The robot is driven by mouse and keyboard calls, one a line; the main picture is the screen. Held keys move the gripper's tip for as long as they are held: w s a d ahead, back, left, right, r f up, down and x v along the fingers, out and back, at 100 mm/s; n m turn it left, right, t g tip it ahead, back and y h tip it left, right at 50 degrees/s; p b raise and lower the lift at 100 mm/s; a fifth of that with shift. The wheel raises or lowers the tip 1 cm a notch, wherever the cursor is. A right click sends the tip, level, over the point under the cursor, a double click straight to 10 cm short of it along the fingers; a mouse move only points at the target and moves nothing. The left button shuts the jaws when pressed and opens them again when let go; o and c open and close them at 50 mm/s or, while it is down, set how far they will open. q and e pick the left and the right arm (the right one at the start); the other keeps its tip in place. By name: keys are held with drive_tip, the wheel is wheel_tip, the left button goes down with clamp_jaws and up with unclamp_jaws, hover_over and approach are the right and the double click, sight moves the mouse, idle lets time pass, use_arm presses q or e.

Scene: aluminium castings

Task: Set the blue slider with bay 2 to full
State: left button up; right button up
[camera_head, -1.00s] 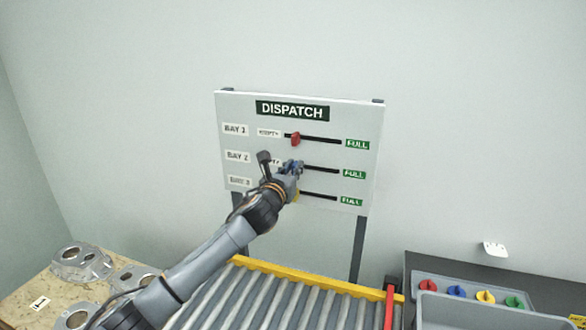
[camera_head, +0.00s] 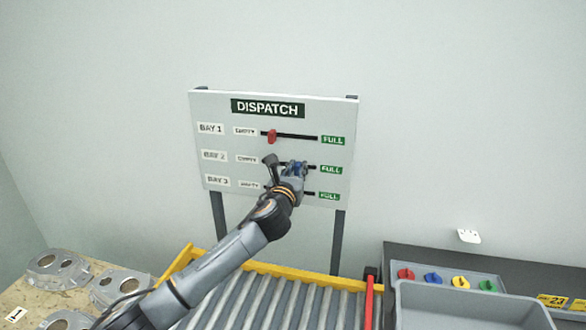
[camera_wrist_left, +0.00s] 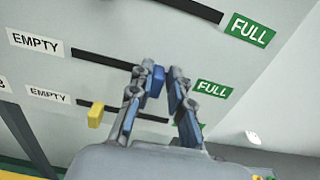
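The dispatch board (camera_head: 235,185) carries three horizontal sliders, each marked EMPTY at left and FULL at right. The blue slider of bay 2 shows in the left wrist view (camera_wrist_left: 158,79), right of the middle of its slot, short of the green FULL label (camera_wrist_left: 213,89). My left gripper (camera_head: 295,166) is at the bay 2 slot in the head view. Its fingers in the left wrist view (camera_wrist_left: 163,75) stand apart on either side of the blue slider. The slider is close to the left finger, with a small gap to the right one. My right gripper is not in view.
The red slider (camera_head: 272,136) of bay 1 and the yellow slider (camera_wrist_left: 96,114) of bay 3 are near EMPTY. A roller conveyor (camera_head: 290,300) is below the board. A grey bin (camera_head: 460,305) and coloured knobs are at right, castings (camera_head: 55,264) at left.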

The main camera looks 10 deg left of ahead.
use_arm(q)
drive_tip(key=shift+o, duration=1.1)
drive_tip(key=shift+d, duration=0.25)
drive_tip(key=shift+s+a, duration=0.1)
drive_tip(key=shift+a, duration=0.05)
drive_tip(key=shift+s, duration=0.25)
drive_tip(key=s, duration=1.1)
drive_tip(key=shift+s, duration=0.15)
drive_tip(key=shift+a, duration=0.1)
